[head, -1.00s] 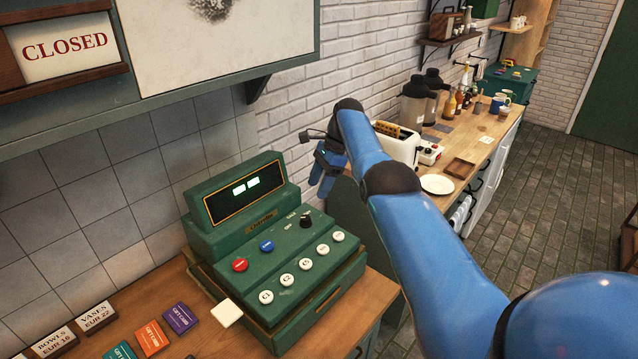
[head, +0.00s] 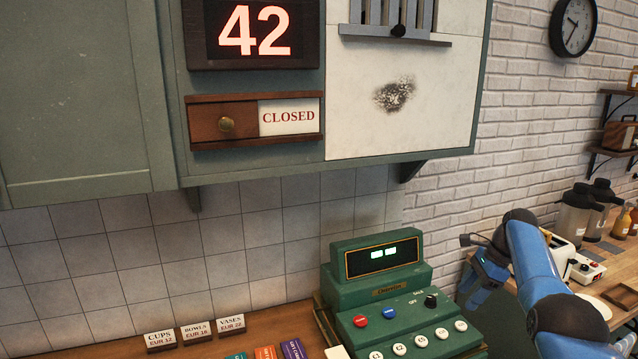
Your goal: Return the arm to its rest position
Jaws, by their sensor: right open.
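My right arm comes in from the lower right, bent at a blue and dark grey elbow. My right gripper (head: 472,240) is at the arm's far end, beside the green cash register (head: 385,292) and to the right of its display. Its fingers are small and dark, and it is open with nothing seen between them. It appears apart from the register. My left gripper is not in view.
A wall cabinet (head: 80,90) with a CLOSED sign (head: 288,117) hangs above the counter (head: 283,326). A back counter with a toaster (head: 560,254) and dispensers (head: 577,213) is at right.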

